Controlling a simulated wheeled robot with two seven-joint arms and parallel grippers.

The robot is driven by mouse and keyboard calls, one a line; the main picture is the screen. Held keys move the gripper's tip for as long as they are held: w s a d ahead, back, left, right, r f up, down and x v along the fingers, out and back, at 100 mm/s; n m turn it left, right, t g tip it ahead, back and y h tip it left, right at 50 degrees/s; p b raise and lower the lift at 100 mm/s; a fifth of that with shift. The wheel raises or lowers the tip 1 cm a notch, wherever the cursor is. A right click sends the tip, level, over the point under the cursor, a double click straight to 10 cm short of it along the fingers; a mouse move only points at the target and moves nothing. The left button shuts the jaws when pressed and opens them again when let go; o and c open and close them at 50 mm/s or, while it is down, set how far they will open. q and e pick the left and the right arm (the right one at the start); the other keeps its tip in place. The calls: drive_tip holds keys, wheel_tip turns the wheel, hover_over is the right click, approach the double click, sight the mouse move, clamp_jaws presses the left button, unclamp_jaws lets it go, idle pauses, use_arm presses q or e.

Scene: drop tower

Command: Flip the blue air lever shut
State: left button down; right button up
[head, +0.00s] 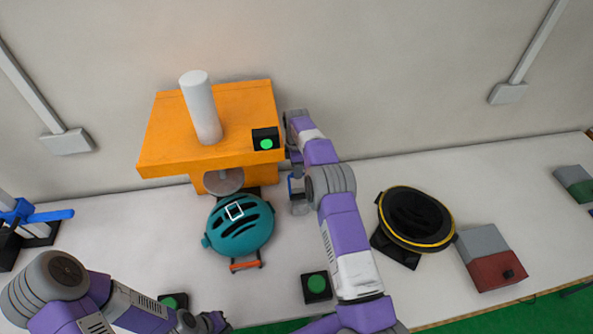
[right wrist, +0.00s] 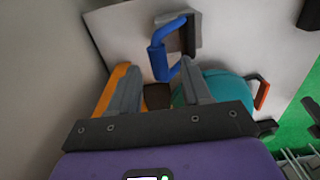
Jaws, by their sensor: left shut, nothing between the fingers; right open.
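The blue lever (head: 50,215) is at the far left of the table in the head view, its bar pointing right from a dark base. A bent blue bar, apparently the same lever (right wrist: 158,60), shows beyond my right fingers in the right wrist view. My right gripper (right wrist: 157,66) is open, with no visible contact; the gap to the bar is hard to judge. In the head view its hand is mostly hidden by my arm beside the orange tower. My left gripper (head: 220,323) is shut and empty at the table's front edge, well right of the lever.
The orange drop tower (head: 160,150) with a white column (head: 202,108) stands at the back. A teal helmet (head: 235,240) sits in front of it. Dark boxes with green buttons (head: 317,285) lie near the front. A black-and-yellow round object (head: 415,222) and red-grey box (head: 490,265) stand right.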

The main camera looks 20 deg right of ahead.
drive_tip(key=shift+f, duration=1)
drive_tip(key=shift+c, duration=0.5)
clamp_jaws()
